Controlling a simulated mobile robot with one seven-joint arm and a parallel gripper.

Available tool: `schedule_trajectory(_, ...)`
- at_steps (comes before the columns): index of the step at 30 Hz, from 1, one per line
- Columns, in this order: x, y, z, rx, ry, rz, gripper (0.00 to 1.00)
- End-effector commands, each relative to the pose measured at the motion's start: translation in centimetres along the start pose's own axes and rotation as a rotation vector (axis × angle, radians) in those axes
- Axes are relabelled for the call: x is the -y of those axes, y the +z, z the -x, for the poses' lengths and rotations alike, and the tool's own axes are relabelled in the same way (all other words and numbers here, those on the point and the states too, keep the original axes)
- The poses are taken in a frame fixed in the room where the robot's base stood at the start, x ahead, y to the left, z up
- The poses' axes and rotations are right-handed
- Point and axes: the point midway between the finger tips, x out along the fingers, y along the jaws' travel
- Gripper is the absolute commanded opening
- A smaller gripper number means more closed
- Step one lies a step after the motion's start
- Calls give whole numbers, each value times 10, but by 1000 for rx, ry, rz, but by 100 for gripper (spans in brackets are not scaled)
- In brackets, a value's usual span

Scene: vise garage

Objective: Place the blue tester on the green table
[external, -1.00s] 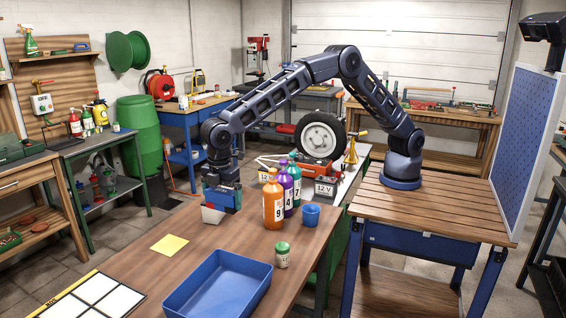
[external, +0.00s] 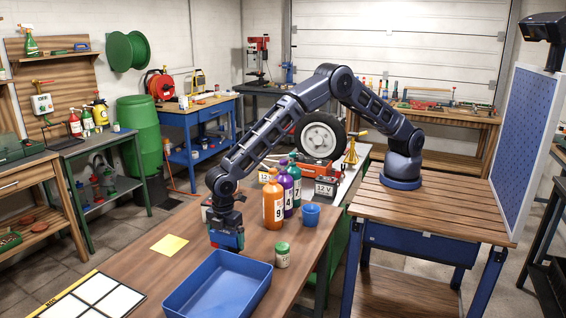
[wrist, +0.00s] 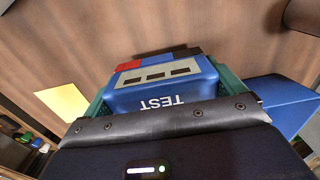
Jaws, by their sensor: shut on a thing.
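My gripper (external: 226,238) is shut on the blue tester (wrist: 160,90). In the wrist view the tester sits between the teal fingers, with "TEST" on its blue face, pale panels and a red and a dark block at its far end. In the external view the tester is small, largely covered by the gripper, over the brown wooden table (external: 140,262); I cannot tell whether it touches the top. A green-legged table with a grey top (external: 95,143) stands at the back left, bearing bottles.
A blue tray (external: 215,290) lies just in front of the gripper. Numbered bottles (external: 273,205), a blue cup (external: 311,215) and a green-lidded jar (external: 282,255) stand to the right. A yellow note (external: 169,245) lies left. A partly hidden whitish-red item (external: 206,208) is behind the gripper.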

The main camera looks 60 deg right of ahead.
Motion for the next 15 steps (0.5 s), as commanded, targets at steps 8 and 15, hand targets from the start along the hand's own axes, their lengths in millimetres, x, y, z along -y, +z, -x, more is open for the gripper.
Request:
schedule_trajectory(8, 0, 0, -23, 0, 1, 0, 67)
schedule_trajectory(15, 0, 0, -24, 0, 0, 0, 67)
